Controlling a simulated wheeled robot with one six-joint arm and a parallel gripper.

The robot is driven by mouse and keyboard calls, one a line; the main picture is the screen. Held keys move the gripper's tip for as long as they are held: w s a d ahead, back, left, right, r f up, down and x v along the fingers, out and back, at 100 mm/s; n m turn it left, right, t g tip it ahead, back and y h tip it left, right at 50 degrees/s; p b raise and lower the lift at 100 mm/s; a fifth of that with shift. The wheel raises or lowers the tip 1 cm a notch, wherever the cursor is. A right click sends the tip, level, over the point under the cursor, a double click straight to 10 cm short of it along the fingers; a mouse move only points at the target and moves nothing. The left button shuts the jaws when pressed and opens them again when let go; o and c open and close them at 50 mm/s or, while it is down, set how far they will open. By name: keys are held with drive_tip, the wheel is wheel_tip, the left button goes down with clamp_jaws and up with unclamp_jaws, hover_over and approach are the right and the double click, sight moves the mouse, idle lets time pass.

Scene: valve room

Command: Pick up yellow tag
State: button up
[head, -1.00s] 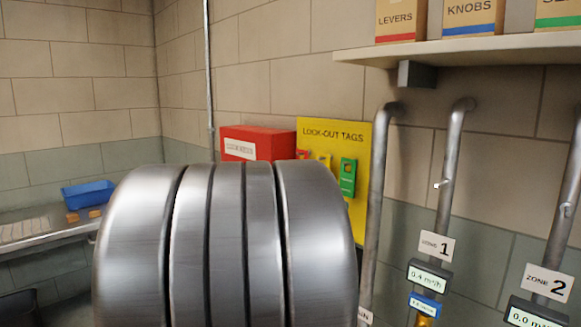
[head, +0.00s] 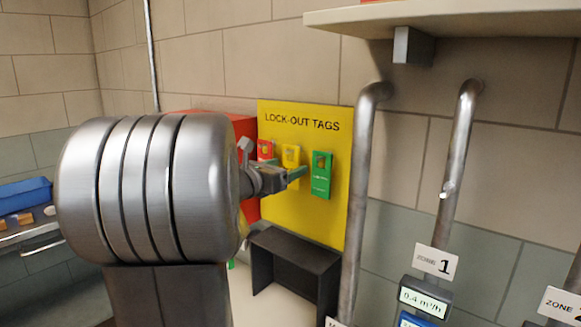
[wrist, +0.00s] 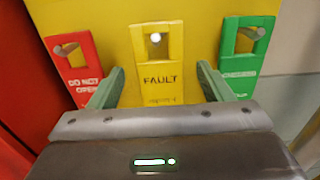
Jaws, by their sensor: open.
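The yellow tag (wrist: 159,75) hangs from a peg on the yellow lock-out board and reads FAULT in the wrist view. It also shows in the head view (head: 290,156), partly hidden by my gripper. My gripper (wrist: 158,88) is open, its green fingers on either side of the tag's lower part. In the head view my gripper (head: 296,174) is close to the board. A red tag (wrist: 75,68) hangs to the left and a green tag (wrist: 244,55) to the right, each on its own peg.
The yellow board (head: 335,215) is on the wall beside a red box (head: 215,122). A dark open stand (head: 312,258) is below it. A vertical pipe (head: 362,180) runs close to the board's right edge. A shelf (head: 450,18) juts out at upper right.

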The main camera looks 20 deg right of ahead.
drive_tip(key=shift+x, duration=1.45)
drive_tip(key=c, duration=1)
drive_tip(key=shift+r, duration=0.1)
drive_tip(key=shift+c, duration=0.2)
